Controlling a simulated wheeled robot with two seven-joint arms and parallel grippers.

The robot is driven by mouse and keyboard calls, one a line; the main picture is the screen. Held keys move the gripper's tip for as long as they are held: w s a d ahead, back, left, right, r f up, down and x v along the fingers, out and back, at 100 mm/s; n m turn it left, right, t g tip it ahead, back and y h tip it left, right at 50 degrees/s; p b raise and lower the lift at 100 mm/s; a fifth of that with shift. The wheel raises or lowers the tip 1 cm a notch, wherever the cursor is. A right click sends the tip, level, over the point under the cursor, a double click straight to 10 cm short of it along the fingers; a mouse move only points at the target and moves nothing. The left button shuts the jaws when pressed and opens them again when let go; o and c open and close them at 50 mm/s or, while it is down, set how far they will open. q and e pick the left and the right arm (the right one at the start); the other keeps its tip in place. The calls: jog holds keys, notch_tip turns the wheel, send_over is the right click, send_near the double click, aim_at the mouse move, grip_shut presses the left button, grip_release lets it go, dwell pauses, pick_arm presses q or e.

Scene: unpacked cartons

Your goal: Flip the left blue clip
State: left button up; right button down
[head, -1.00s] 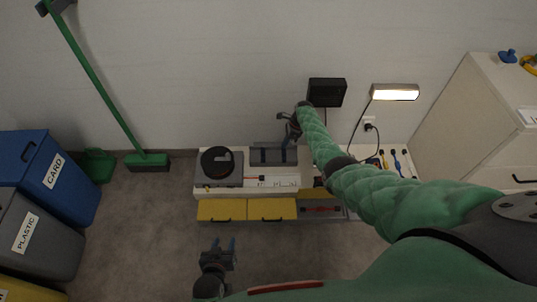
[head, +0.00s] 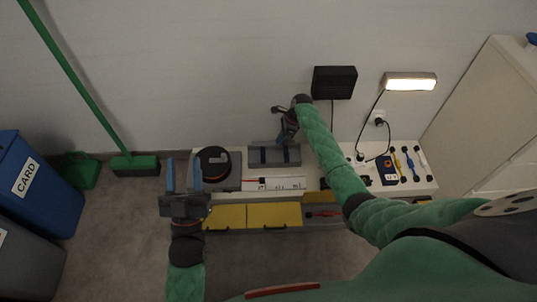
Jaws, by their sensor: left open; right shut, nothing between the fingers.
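A grey case (head: 274,149) sits at the back of the workbench. Two small dark blue clips show on its front, the left blue clip (head: 263,156) and the right one (head: 286,154); they are too small to tell how they are set. My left gripper (head: 183,162) is open and empty, its two fingers pointing up the picture, left of the bench and well apart from the case. My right gripper (head: 286,128) is shut and empty, just above the right part of the case; I cannot tell whether it touches.
A black round object (head: 213,162) on a grey base stands left of the case. Yellow drawers (head: 274,214) are below the bench top. Several tools (head: 404,164) lie at the right. A lamp (head: 410,81) and a black box (head: 335,82) are on the wall.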

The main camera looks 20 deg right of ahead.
pick_arm(q)
jog(key=shift+s+a+r+t, duration=0.1)
jog(key=shift+r+t, duration=0.15)
jog(key=shift+r, duration=0.2)
jog(key=shift+s+a+r+t, duration=0.1)
jog(key=shift+r+t, duration=0.15)
jog(key=shift+r, duration=0.15)
pick_arm(e)
jog(key=shift+a, duration=0.2)
